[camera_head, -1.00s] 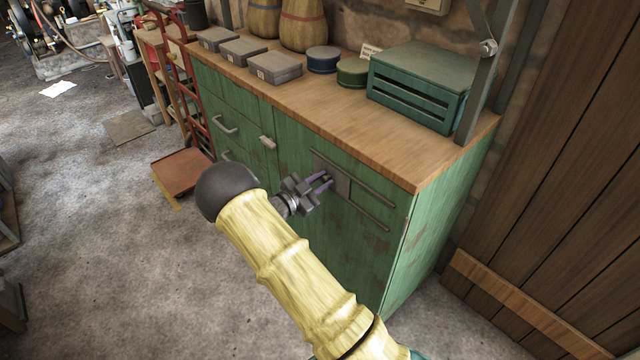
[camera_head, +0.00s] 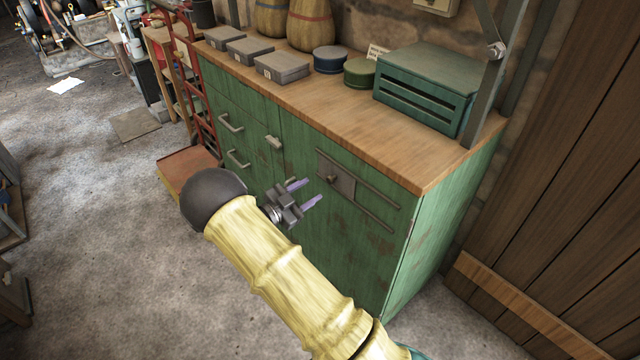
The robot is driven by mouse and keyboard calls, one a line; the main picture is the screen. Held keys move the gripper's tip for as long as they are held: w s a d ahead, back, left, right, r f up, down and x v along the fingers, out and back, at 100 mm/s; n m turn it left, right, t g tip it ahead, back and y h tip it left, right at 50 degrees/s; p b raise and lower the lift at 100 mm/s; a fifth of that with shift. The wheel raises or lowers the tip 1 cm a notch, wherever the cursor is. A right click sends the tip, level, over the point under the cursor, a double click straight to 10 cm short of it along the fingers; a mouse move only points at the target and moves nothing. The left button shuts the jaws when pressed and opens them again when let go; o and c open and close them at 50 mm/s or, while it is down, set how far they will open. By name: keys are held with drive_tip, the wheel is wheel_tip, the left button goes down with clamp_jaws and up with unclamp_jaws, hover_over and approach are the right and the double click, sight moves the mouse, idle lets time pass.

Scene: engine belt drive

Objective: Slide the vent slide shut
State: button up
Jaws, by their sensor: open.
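The vent slide is a small dark grey-brown plate (camera_head: 346,184) with a round knob (camera_head: 333,179) on the front of the green cabinet. It sits at the left end between two slanting rails, an upper rail (camera_head: 368,184) and a lower one. Green surface shows between the rails to its right; I cannot make out vent openings there. My gripper (camera_head: 306,192) is open and empty, its two purple fingers apart and pointing towards the plate. It is left of and slightly below the knob, apart from it, with nothing between the fingers.
The green cabinet (camera_head: 340,250) has a wooden top (camera_head: 370,125) with grey boxes, round tins and a green slotted box (camera_head: 425,85). A door handle (camera_head: 273,142) and drawer handles lie left of the slide. A red hand truck (camera_head: 188,165) stands at the cabinet's left end.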

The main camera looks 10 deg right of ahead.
drive_tip(key=v, duration=1.1)
drive_tip(key=shift+w+d, duration=0.1)
drive_tip(key=shift+d, duration=0.1)
drive_tip(key=w+d+r+n+t+y, duration=0.2)
drive_tip(key=w+d+r+n+y, duration=0.2)
drive_tip(key=w+r+n+y, duration=0.55)
drive_tip(key=s+d+n+g+y, duration=0.2)
drive_tip(key=s+d+n+g, duration=0.1)
drive_tip(key=s, duration=0.8)
drive_tip(key=s+d+n+g+y, duration=0.2)
drive_tip(key=s, duration=0.8)
drive_tip(key=s+d+n+g+y, duration=0.3)
drive_tip(key=s, duration=0.8)
wheel_tip(320, 180, up, 23)
drive_tip(key=w+p, duration=0.1)
drive_tip(key=p, duration=2.2)
drive_tip(key=shift+a+p, duration=0.3)
drive_tip(key=shift+p, duration=0.1)
